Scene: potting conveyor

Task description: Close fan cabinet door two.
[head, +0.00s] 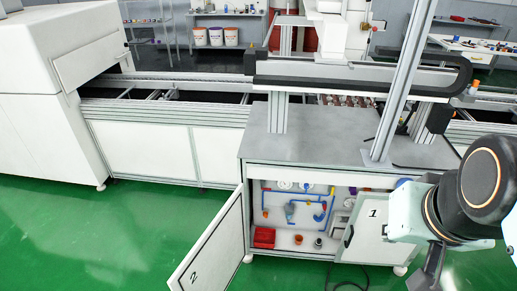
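Fan cabinet door two (212,245) is a white panel marked "2". It is hinged at the left side of the cabinet opening and stands wide open, swung out toward the front left. My arm is at the far right, in front of the cabinet's right end and well apart from door two. I cannot make out my gripper's fingers in this view.
The open cabinet interior shows blue piping (297,199), a red box (264,237) and small pots. A grey worktop (300,139) with metal posts is above. A dark cable lies on the floor before door one. The green floor (110,235) left of door two is clear.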

